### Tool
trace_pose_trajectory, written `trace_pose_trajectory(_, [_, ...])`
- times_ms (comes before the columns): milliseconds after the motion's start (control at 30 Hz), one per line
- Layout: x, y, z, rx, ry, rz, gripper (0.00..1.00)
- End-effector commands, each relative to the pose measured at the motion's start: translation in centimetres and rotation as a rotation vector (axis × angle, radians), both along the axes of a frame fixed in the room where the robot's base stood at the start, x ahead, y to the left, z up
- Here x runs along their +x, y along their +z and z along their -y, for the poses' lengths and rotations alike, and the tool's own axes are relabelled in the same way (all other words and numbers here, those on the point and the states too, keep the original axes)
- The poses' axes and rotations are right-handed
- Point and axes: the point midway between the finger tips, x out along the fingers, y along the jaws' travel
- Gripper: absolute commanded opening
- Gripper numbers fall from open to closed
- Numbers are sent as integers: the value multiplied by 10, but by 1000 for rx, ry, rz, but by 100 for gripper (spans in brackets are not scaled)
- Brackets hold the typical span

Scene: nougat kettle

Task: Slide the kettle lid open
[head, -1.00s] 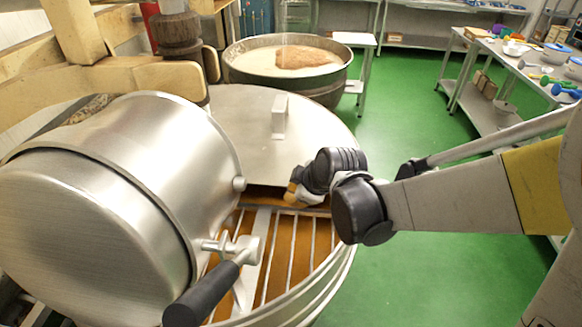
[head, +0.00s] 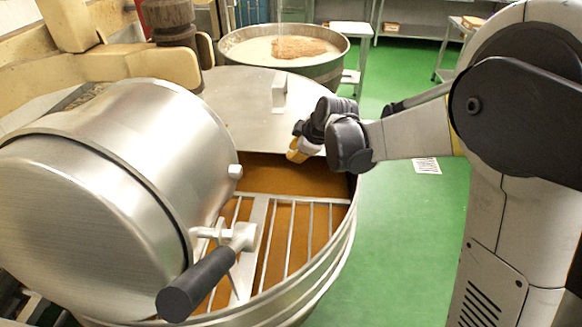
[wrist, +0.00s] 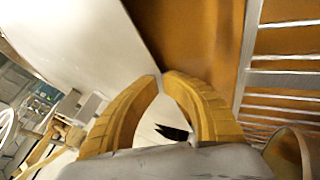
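The kettle lid (head: 232,95) is a flat grey metal plate with a small upright block handle (head: 279,92). It covers the far part of the large round kettle (head: 335,245); the near part is open, showing brown contents and a metal grate. My gripper (head: 297,152) is at the lid's near edge, on the right side. In the wrist view, the yellow fingertips (wrist: 161,77) are almost together at the corner of the pale lid (wrist: 85,40), beside the brown opening. No object shows clearly between the tips. Whether they press on the lid edge is hard to tell.
A tilted metal drum (head: 120,170) with a black-handled lever (head: 195,285) stands at the left, over the kettle. The metal grate (head: 290,230) spans the near opening. Another vat (head: 300,55) stands behind. Green floor (head: 400,250) is free at the right.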

Motion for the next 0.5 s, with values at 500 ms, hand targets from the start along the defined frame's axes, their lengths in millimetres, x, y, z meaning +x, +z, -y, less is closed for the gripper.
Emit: trace_pose_trajectory(500, [124,-1,18,-2,-1,-1,0])
